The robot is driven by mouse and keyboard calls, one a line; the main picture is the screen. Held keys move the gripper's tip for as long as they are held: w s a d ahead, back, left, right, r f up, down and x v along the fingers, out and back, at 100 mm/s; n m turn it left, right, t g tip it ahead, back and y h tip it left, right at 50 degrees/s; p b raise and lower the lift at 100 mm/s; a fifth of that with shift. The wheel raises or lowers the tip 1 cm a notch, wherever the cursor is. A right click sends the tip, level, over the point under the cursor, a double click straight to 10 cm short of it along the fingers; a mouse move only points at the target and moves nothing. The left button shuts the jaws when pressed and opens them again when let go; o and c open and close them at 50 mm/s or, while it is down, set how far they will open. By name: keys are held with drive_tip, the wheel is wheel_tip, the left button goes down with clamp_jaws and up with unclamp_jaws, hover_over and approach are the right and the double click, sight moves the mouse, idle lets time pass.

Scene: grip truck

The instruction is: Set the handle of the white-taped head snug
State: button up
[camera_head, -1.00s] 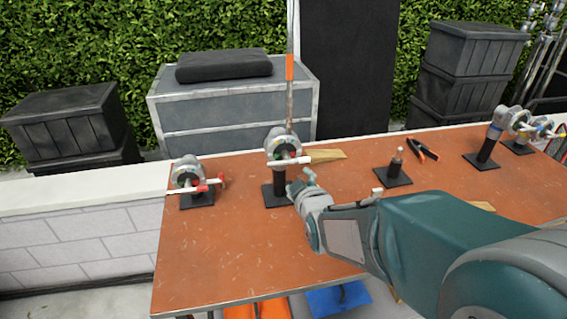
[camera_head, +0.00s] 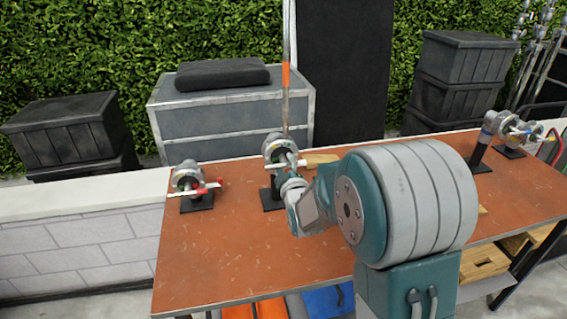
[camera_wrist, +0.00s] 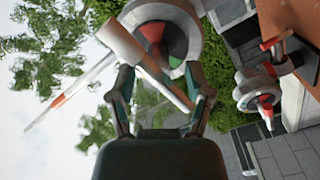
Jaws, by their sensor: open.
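The white-taped head (camera_head: 275,147) is a grey round clamp on a dark post and square base, at the left middle of the table, with a tall rod at its top. Its white handle (camera_head: 283,166) points to the right. In the wrist view the head (camera_wrist: 172,28) fills the top centre, and the handle (camera_wrist: 135,52) slants down right across the space between my fingers. My gripper (camera_wrist: 160,85) is open, with a finger on either side of the handle; I cannot tell whether they touch it. In the head view my gripper (camera_head: 287,178) is just below the handle, partly covering the post.
A red-handled head (camera_head: 187,178) stands to the left; it also shows in the wrist view (camera_wrist: 258,92). Heads with blue and yellow marks (camera_head: 512,132) stand at the far right. The table's (camera_head: 215,255) front left is clear. My arm hides the table's middle right.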

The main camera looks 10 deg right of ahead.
drive_tip(key=shift+w, duration=0.95)
